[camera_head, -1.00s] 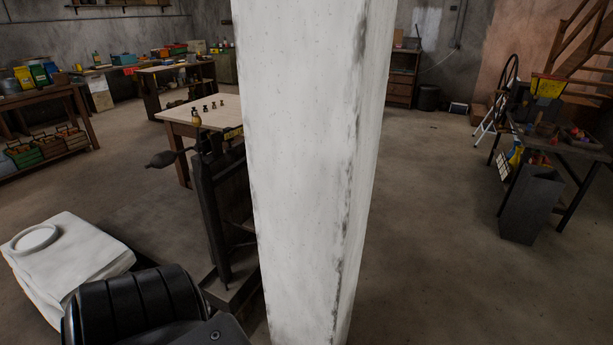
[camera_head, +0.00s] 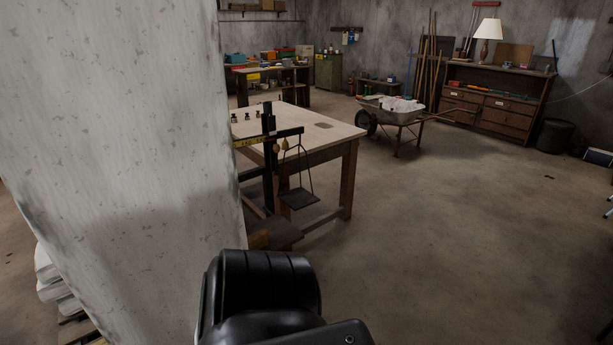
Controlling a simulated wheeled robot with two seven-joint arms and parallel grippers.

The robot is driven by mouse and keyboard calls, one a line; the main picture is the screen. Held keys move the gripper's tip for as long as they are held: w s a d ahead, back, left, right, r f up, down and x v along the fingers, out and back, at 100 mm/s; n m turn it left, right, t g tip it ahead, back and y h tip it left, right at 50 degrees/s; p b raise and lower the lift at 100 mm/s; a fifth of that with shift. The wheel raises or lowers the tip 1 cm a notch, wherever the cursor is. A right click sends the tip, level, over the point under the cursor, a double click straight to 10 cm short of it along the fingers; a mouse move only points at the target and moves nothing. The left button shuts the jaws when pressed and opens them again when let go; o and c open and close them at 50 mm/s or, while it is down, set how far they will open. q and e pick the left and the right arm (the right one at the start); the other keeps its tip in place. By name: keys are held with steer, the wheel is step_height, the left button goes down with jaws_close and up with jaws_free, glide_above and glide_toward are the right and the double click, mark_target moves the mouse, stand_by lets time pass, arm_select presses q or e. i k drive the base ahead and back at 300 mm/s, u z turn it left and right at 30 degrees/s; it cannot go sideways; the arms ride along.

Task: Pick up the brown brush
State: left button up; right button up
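I cannot make out a brown brush in the head view. Small items on the far benches and the chest are too small to tell apart. A beam scale (camera_head: 269,137) with a dark post and a hanging pan (camera_head: 298,198) stands in front of a wooden table (camera_head: 325,133). Its left part is hidden behind a white pillar. A black link of my own arm fills the bottom middle. Neither of my grippers shows.
The white pillar (camera_head: 115,150) stands close on the left. Stacked white sacks (camera_head: 55,280) lie at its foot. A wheelbarrow (camera_head: 393,110), a drawer chest (camera_head: 500,100) with a lamp (camera_head: 488,35), and a dark bin (camera_head: 555,136) stand behind.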

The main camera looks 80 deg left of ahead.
mark_target(255, 240)
steer(key=i, duration=0.8)
steer(key=u, duration=1.75)
